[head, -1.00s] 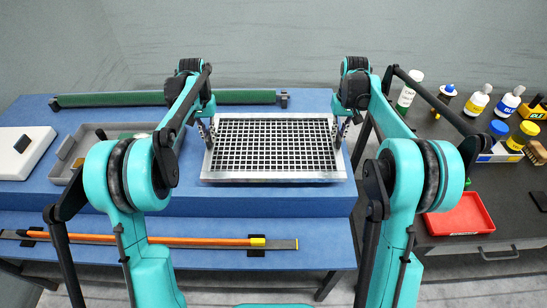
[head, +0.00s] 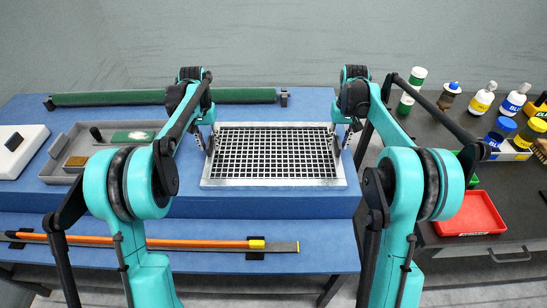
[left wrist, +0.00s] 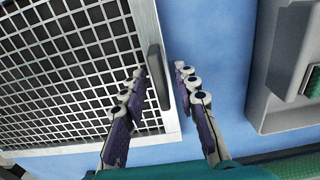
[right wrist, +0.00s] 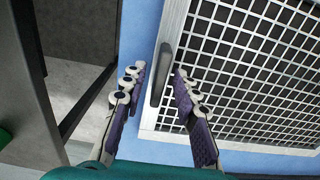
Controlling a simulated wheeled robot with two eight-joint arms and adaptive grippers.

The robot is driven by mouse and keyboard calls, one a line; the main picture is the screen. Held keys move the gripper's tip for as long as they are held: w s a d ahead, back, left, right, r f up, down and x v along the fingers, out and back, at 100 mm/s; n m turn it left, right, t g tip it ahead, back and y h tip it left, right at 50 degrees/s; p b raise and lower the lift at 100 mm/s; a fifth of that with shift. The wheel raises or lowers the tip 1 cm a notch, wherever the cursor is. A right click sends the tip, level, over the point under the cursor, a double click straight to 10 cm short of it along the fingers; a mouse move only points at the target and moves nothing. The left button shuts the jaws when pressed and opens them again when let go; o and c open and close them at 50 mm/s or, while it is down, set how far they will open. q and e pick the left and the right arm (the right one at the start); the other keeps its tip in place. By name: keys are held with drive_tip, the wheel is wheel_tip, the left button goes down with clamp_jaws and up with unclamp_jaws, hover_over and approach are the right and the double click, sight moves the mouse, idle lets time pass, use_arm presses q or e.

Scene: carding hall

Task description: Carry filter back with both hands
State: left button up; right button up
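The filter (head: 237,185), a metal frame with a square grid, lies flat on the blue bench (head: 270,203) in the middle of the head view. A dark bar handle (left wrist: 157,72) runs along its side in the left wrist view; a matching handle (right wrist: 162,73) shows in the right wrist view. My left gripper (head: 210,142) is at the filter's left side, open, its fingers on either side of the handle with gaps. My right gripper (head: 345,140) is at the right side, also open, its fingers straddling the other handle without closing on it.
A grey tray (head: 57,150) with a brush and green pad sits left of the filter. A green roller (head: 110,98) lies behind. An orange rod (head: 190,243) lies on the lower front shelf. The dark side table holds bottles and a red tray (head: 470,215).

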use_arm(q)
drive_tip(key=shift+r, duration=0.1)
use_arm(e)
drive_tip(key=shift+r, duration=0.3)
use_arm(q)
wheel_tip(320, 180, up, 12)
use_arm(e)
wheel_tip(320, 180, up, 12)
drive_tip(key=shift+f, duration=0.25)
idle(0.4)
use_arm(q)
drive_tip(key=shift+s, duration=0.1)
use_arm(e)
drive_tip(key=shift+s, duration=0.1)
